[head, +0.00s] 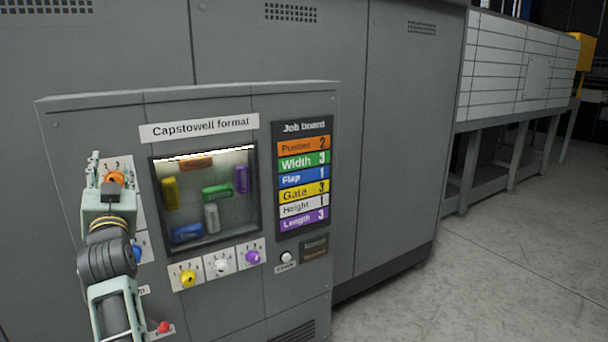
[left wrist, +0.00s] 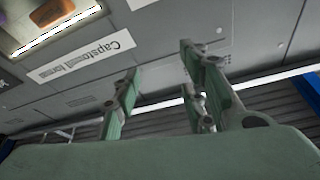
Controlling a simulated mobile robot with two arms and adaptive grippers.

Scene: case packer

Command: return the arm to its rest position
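My left gripper (head: 103,172) is raised in front of the left part of the grey control panel (head: 90,115). It overlaps the orange knob (head: 115,178) in the head view; I cannot tell whether they touch. In the left wrist view the fingers of my left gripper (left wrist: 160,68) stand apart with nothing between them. The blue knob (head: 137,252) is partly hidden behind my left arm. My right gripper is not in view.
A window (head: 228,195) with several coloured blocks and the job board (head: 303,180) are right of my arm. Yellow (head: 187,278), white (head: 221,264) and purple (head: 252,257) knobs sit below the window. A red button (head: 164,327) is near my arm. Floor (head: 480,285) at right is clear.

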